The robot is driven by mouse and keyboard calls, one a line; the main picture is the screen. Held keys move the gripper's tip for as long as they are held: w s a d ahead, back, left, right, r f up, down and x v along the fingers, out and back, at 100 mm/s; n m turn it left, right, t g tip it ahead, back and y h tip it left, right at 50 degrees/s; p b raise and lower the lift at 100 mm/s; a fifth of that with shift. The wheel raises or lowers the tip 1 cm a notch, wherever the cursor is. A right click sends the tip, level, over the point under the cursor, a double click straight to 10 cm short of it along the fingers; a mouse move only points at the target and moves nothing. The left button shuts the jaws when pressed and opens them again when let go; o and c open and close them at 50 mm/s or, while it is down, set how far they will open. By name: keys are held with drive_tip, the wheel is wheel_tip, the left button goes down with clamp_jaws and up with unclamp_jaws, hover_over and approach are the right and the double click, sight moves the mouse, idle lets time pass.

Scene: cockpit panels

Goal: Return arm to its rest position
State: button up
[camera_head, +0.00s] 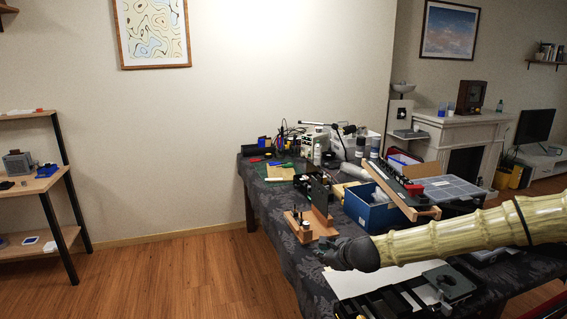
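My arm (465,235), pale green-yellow and ribbed, reaches in from the right edge, roughly level, over the near part of the cluttered table (276,221). At its left end is my dark gripper (328,255). The gripper points left, in front of a small wooden stand (321,222) and above a white sheet (348,284). It is small and dark here, so I cannot tell whether its fingers are open or shut. No held object can be made out. The arm hides part of the table behind it.
A blue box (370,210), a grey compartment tray (447,188) and a dark device (448,281) lie close around the arm. Bottles and tools crowd the table's far end. A shelf unit (62,176) stands at left. The wooden floor (180,275) between is clear.

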drive_tip(key=s+a+f+n+g+h+b, duration=0.1)
drive_tip(key=s+a+f+n+g, duration=0.15)
drive_tip(key=s+f+n, duration=0.75)
drive_tip(key=s+a+f+n+g+b, duration=0.1)
drive_tip(key=s+f+n+g, duration=0.15)
drive_tip(key=s+f, duration=1.5)
drive_tip(key=s+d+f+n+g+h+b, duration=0.1)
drive_tip(key=s+d+f+n, duration=0.2)
drive_tip(key=s, duration=0.6)
drive_tip(key=s+d+f+n+g+h+b, duration=0.1)
drive_tip(key=s+d+f+n, duration=0.3)
drive_tip(key=s, duration=0.4)
drive_tip(key=s+d+f+n+g+h+b, duration=0.1)
drive_tip(key=s+d+f+n+g, duration=0.1)
drive_tip(key=s+d+n, duration=0.3)
drive_tip(key=s+d+f, duration=0.1)
drive_tip(key=s, duration=0.3)
drive_tip(key=shift+s+d+f+g, duration=0.25)
drive_tip(key=shift+s+g, duration=0.05)
drive_tip(key=shift+g, duration=0.1)
drive_tip(key=shift+n, duration=0.25)
